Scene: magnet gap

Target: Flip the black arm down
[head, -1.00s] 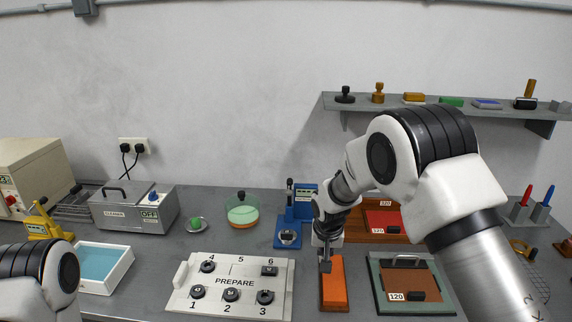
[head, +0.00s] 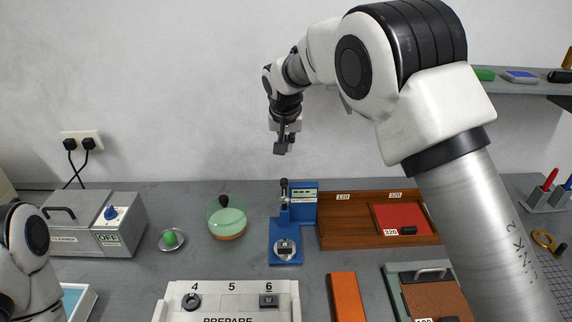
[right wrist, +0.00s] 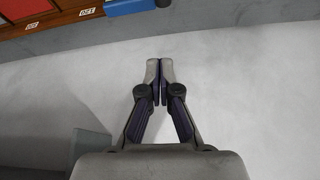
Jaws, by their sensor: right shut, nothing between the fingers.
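The blue device (head: 286,256) stands on the bench in the middle of the head view. A small dark part with a round dark top (head: 284,184) stands upright on it, probably the black arm. A round silver seat with a dark piece (head: 286,247) lies on its base. My right gripper (head: 281,149) is shut and empty in the air above the device, apart from it. In the right wrist view its fingertips (right wrist: 160,66) meet, and part of the blue device (right wrist: 128,6) shows at the top edge. My left gripper is out of view; only part of that arm shows.
A wooden tray (head: 349,227) with a red plate stands right of the device. An orange block (head: 346,297) and the white PREPARE board (head: 230,292) lie in front. The wall is behind.

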